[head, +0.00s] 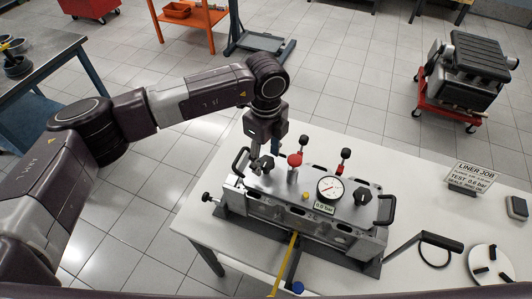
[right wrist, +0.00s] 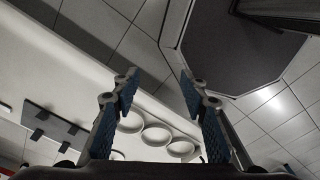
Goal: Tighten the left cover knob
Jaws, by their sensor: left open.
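The metal test fixture (head: 325,232) stands on the white table, with a cover on top. My left gripper (head: 262,166) points down over the left end of the cover, where the left cover knob sits. It is open; its fingers and the dark knob blend together, so I cannot tell whether they touch. The matching black right knob (head: 362,195) is bare on the right end of the cover. My right gripper (right wrist: 160,88) is open and empty in the right wrist view, away from the fixture.
Black handles (head: 387,208) rise at the cover's ends. A sign (head: 472,178) and a black-handled tool (head: 440,241) are on the table to the right.

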